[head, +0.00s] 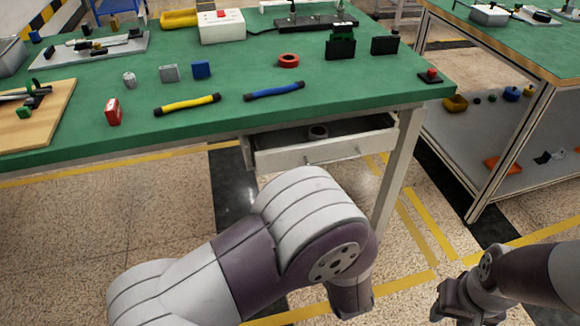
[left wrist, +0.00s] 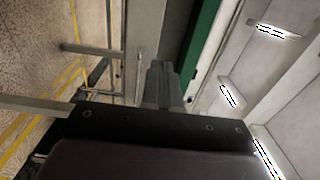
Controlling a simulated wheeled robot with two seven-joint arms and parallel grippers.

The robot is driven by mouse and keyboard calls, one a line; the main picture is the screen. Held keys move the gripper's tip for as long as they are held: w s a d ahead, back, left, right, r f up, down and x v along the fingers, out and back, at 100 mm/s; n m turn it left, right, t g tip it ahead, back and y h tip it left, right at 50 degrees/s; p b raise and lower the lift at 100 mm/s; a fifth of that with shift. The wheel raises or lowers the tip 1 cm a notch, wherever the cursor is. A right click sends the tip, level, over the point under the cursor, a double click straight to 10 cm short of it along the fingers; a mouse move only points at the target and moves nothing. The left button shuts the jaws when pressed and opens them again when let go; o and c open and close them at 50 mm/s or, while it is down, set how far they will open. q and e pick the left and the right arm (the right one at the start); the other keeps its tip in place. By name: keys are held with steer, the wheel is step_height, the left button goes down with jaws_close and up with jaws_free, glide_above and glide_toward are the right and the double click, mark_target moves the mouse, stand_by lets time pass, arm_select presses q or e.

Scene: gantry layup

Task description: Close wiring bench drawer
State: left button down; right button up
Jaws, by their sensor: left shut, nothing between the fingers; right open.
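The wiring bench drawer (head: 325,151) hangs under the green bench top and is pulled open. Its pale front has a small handle (head: 308,160), and a dark round roll (head: 318,132) lies inside. In the left wrist view, a pale panel that seems to be the drawer front (left wrist: 145,40) stands ahead of my left gripper (left wrist: 162,72), with a thin handle-like bar. The left fingers are shut and empty; I cannot tell whether they touch the panel. My left arm crosses the head view below the drawer, its gripper hidden there. My right gripper (head: 460,308) is open and empty, low at the right.
The green wiring bench (head: 240,110) carries a yellow tool, a blue tool, a red ring and several small blocks. A bench leg (head: 397,170) stands right of the drawer. A second bench with a lower shelf (head: 500,120) is at the right. Floor in front is open.

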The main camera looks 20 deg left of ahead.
mark_target(291, 151)
arm_select(q)
steer(key=b+x, duration=0.5)
steer(key=x, duration=0.8)
steer(key=shift+f, duration=0.1)
steer(key=shift+w, duration=0.2)
steer(key=shift+a, duration=0.1)
steer(key=shift+w+a+r+p, duration=0.2)
steer(key=shift+w+a+p, duration=0.1)
steer(key=shift+w+p, duration=0.25)
steer(key=shift+w+a+r+p, duration=0.2)
steer(key=shift+w+a+p, duration=0.15)
steer(key=shift+p, duration=0.25)
steer(key=shift+d+f, duration=0.1)
